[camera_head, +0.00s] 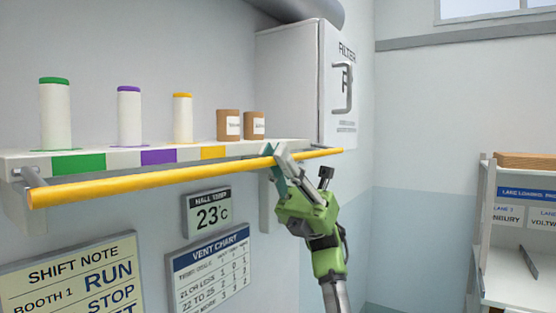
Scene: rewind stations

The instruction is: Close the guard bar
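The guard bar (150,181) is a long yellow rod in front of the wall shelf (120,159). It runs along the shelf's front edge, slightly below the top, on grey end arms. My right gripper (275,160), on a green wrist, reaches up from below to the right part of the bar. Its fingertips overlap the bar in the picture and look to be touching it. I cannot tell whether the fingers are closed around it. My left gripper is not in view.
A white filter cabinet (290,80) stands at the right end. Signs hang below. A rack (490,220) stands far right.

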